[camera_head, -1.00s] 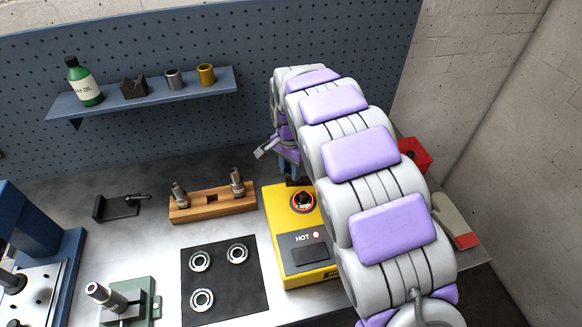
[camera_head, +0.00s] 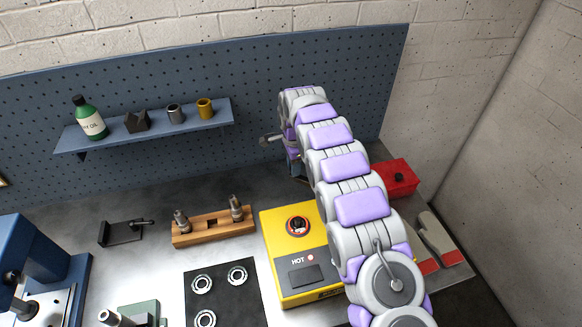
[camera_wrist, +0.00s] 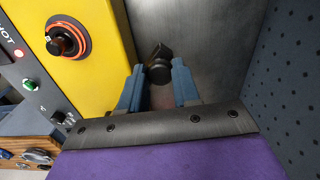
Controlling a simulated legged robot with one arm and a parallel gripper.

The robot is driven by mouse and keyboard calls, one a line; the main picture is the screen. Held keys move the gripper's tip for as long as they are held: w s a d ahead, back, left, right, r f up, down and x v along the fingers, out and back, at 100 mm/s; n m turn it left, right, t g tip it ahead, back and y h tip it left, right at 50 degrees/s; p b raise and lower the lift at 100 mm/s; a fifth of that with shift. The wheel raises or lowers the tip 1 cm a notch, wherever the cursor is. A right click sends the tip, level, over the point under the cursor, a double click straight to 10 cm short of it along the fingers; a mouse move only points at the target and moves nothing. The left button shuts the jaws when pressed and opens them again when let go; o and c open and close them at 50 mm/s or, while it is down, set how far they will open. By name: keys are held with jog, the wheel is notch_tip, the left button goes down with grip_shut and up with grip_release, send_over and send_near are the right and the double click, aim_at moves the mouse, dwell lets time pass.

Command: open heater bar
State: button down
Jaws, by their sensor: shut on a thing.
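The yellow heater (camera_head: 283,232) stands on the bench, with an orange-ringed round opening and a black post on top (camera_head: 298,226). The post and ring also show at the upper left of the wrist view (camera_wrist: 68,38). My gripper (camera_wrist: 158,82) is beyond the heater's edge, over grey bench. Its two blue fingers are closed around a dark bar piece with a round end (camera_wrist: 158,70), likely the heater bar; it appears clear of the opening. In the head view my arm hides most of my gripper (camera_head: 296,172), and the grip is not clear there.
A wooden block with metal pins (camera_head: 213,229) and a black mat with rings (camera_head: 222,300) are left of the heater. A red box (camera_head: 396,178) and a glove (camera_head: 436,234) are at the right. The pegboard (camera_head: 345,70) rises behind, with a shelf (camera_head: 150,130).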

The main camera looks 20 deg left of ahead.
jog(key=shift+w, duration=0.3)
jog(key=c, duration=0.8)
grip_release()
notch_tip(320, 180, up, 17)
jog(key=p, duration=0.6)
jog(key=shift+a+p, duration=0.15)
jog(key=shift+p, duration=0.25)
